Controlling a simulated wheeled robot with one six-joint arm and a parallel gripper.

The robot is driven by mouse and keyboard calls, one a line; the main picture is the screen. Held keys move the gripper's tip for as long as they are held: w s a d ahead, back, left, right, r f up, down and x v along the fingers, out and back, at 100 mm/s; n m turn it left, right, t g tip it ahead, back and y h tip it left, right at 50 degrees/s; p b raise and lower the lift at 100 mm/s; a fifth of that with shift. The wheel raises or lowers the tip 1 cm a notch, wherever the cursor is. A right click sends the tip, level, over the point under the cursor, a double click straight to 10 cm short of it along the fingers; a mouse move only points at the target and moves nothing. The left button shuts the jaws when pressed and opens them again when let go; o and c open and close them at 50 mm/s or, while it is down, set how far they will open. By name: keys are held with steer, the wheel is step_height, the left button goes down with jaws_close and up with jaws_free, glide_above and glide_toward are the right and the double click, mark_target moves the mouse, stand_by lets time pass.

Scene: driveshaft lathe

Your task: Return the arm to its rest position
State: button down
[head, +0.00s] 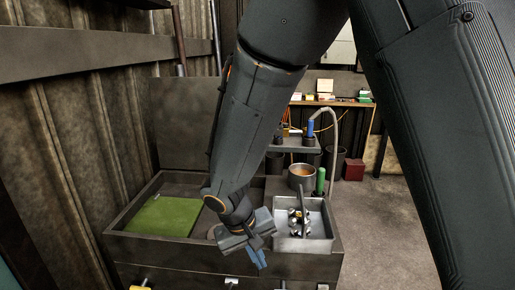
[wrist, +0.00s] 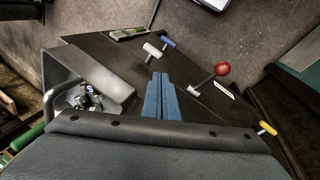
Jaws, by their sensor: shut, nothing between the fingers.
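My gripper (head: 262,258) is at the front edge of the dark workbench (head: 310,267) in the head view, pointing down. In the wrist view its two blue fingers (wrist: 160,97) are together with nothing between them. My arm comes down from the top of the head view and hides part of the bench behind it. The bench front, with its handles, lies beyond the fingertips in the wrist view.
A grey tray (head: 321,245) with small metal parts stands right of my gripper. A green mat (head: 163,216) lies at the left of the bench. A red-knobbed lever (wrist: 222,69) sticks out from the bench front. Corrugated wall stands left; open floor lies right.

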steer(key=s+d+r+m+y, duration=0.1)
steer(key=s+d+r, duration=0.1)
steer(key=d, duration=0.4)
steer(key=s+d+r+m+g+y, duration=0.1)
steer(key=s+d, duration=0.3)
steer(key=d, duration=0.3)
steer(key=s+d+r+m+y, duration=0.1)
steer(key=s+d+r, duration=0.1)
steer(key=d, duration=0.4)
steer(key=shift+s+d+r+m+g, duration=0.3)
steer(key=shift+s+m+g, duration=0.1)
steer(key=shift+s, duration=0.2)
steer(key=w+a+n+g+y+p, duration=0.1)
steer(key=w+a+n, duration=0.3)
steer(key=a+n, duration=0.4)
steer(key=w+a+n+g+y+p, duration=0.1)
steer(key=w+a+n, duration=0.4)
steer(key=a, duration=1.2)
steer(key=n, duration=0.3)
steer(key=shift+w+f+n+g+y, duration=0.3)
steer(key=shift+f+n+g, duration=0.05)
steer(key=shift+n+g, duration=0.05)
steer(key=shift+f, duration=0.1)
steer(key=p+x, duration=0.3)
steer(key=x, duration=1)
steer(key=shift+s+f, duration=0.1)
steer(key=shift+f, duration=0.35)
steer(key=shift+f, duration=0.1)
